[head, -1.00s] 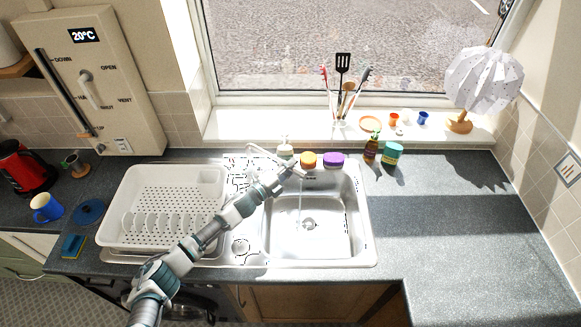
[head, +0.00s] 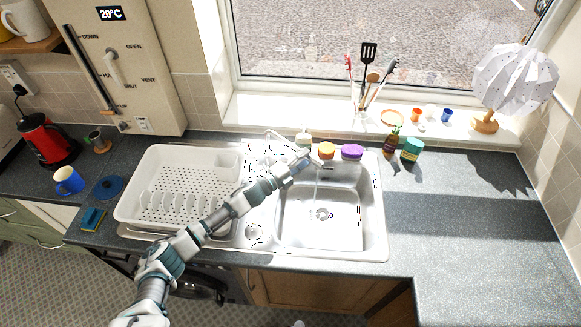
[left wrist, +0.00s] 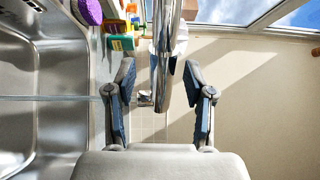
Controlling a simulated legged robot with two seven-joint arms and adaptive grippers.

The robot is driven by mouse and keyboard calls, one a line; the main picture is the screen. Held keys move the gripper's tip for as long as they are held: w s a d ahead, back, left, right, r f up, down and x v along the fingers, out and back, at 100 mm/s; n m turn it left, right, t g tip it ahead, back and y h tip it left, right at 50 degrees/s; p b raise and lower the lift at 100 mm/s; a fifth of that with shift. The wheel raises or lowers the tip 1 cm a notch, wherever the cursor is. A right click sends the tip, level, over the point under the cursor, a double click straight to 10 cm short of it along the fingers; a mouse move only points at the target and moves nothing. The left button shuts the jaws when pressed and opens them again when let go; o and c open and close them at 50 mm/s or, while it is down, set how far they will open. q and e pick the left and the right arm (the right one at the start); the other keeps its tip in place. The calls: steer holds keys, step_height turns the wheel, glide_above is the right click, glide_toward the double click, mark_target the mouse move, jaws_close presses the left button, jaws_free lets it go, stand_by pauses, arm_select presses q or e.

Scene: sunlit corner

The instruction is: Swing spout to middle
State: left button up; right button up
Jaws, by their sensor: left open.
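The chrome tap spout (head: 285,138) is at the back of the sink (head: 380,230), mostly thin and bright in the head view. A thin stream of water falls from its end over the basin, left of the middle. My left gripper (head: 302,156) is at the spout's end, over the back left of the basin. In the left wrist view the spout (left wrist: 162,60) runs between the two fingers of my open left gripper (left wrist: 160,100). Gaps show on both sides, and I cannot tell whether a finger touches it.
A white dish rack (head: 135,195) stands left of the sink, under my left arm. The right worktop (head: 470,240) is clear.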

arm_select(q)
steer(key=v, duration=0.9)
steer(key=shift+s+a+f, duration=0.15)
steer(key=shift+a+f, duration=0.05)
steer(key=shift+a, duration=0.2)
steer(key=shift+d, duration=0.15)
